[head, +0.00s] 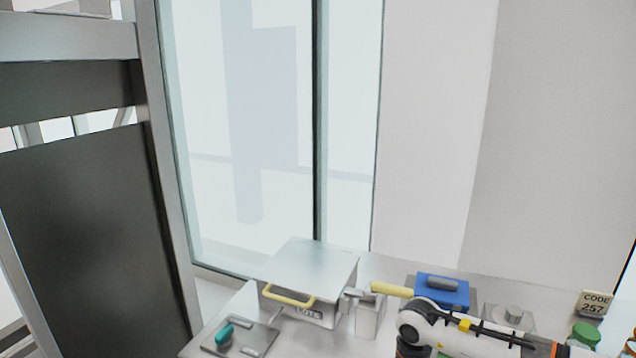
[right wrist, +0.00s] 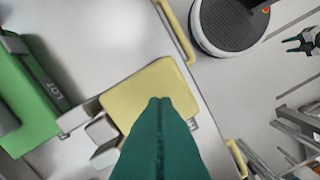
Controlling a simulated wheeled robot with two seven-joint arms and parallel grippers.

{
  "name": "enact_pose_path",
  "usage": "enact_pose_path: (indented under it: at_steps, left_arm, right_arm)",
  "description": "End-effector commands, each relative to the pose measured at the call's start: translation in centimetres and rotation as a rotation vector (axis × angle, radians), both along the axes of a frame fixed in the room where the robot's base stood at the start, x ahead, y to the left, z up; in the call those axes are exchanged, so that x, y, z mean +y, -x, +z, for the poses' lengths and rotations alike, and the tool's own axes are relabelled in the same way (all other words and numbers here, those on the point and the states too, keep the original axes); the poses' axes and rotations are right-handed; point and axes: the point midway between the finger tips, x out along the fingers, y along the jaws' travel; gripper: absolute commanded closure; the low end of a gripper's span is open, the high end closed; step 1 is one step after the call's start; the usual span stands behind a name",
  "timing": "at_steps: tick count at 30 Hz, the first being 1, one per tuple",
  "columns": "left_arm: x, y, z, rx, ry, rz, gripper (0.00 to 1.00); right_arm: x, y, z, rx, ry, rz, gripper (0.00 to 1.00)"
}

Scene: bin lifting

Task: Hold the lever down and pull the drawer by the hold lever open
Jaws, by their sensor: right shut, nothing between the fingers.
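A pale metal drawer box (head: 308,266) with a yellow handle (head: 290,296) on its front stands on the bench in the head view. A yellow-ended lever (head: 392,290) sticks out to its right, by a small grey block (head: 370,316). In the right wrist view my right gripper (right wrist: 160,100) is shut and empty, its teal fingertips over a yellow pad (right wrist: 150,82) with grey parts. I cannot tell whether they touch. In the head view my right arm is at the lower right, its fingers hidden. A small teal claw, seemingly my left gripper (right wrist: 300,42), is open far from the pad.
A blue box (head: 442,291) stands right of the lever. A plate with a teal knob (head: 225,334) lies at front left. A code sign (head: 594,304) and green-capped jar (head: 583,336) are at right. A green box (right wrist: 28,98) lies left in the wrist view.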

Motion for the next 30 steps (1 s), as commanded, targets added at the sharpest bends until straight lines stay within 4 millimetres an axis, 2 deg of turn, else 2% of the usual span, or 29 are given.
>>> enact_pose_path:
  at_steps: [30]
  left_arm:
    - [0.0,0.0,-3.2,0.0,0.0,0.0,0.56]
  right_arm:
    - [0.0,0.0,-3.8,0.001,0.0,0.0,1.0]
